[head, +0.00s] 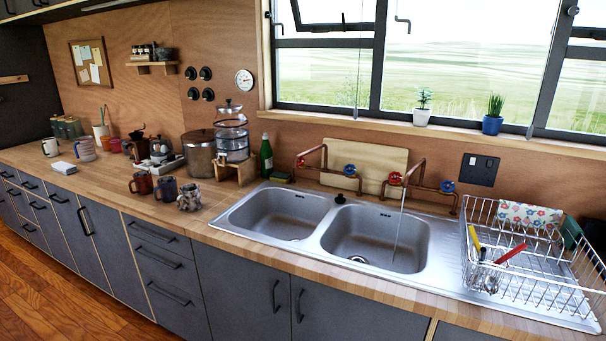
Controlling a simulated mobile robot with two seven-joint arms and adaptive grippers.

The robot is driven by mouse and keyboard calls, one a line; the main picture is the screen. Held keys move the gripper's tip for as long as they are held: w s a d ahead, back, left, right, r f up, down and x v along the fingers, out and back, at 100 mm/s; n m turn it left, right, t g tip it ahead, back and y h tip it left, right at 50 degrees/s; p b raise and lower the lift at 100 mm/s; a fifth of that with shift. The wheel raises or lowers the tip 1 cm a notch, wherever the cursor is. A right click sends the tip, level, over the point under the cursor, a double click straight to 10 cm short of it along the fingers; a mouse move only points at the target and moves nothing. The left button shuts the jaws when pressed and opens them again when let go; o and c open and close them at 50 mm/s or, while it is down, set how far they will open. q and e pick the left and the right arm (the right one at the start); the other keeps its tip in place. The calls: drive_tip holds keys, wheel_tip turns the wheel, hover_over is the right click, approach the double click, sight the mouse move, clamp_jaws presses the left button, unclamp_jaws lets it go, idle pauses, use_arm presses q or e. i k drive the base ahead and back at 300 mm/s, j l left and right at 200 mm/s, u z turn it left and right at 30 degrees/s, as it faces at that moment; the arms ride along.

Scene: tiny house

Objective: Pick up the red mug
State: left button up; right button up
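A dark red-brown mug (142,184) stands upright on the wooden counter, left of the sink, and looks like the red mug. A dark blue-purple mug (166,188) stands close to its right, and a grey patterned mug (189,197) is right of that. Farther back on the left, a small reddish cup (116,145) also stands on the counter. Neither of my grippers is in the head view.
The wooden counter (100,180) is clear left and in front of the mugs. Behind them stand a large metal canister (199,155) and a glass dispenser (232,138). The double sink (330,235) and a wire dish rack (530,255) lie to the right.

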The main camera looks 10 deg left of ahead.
sight(143, 179)
drive_tip(key=i+j+z, duration=0.2)
drive_tip(key=j, duration=0.4)
drive_tip(key=i+j+z, duration=0.2)
drive_tip(key=j, duration=0.45)
drive_tip(key=j+z, duration=0.15)
drive_tip(key=j, duration=0.45)
drive_tip(key=i+j, duration=0.1)
drive_tip(key=j, duration=0.85)
drive_tip(key=i+j+z, duration=0.1)
drive_tip(key=j, duration=0.85)
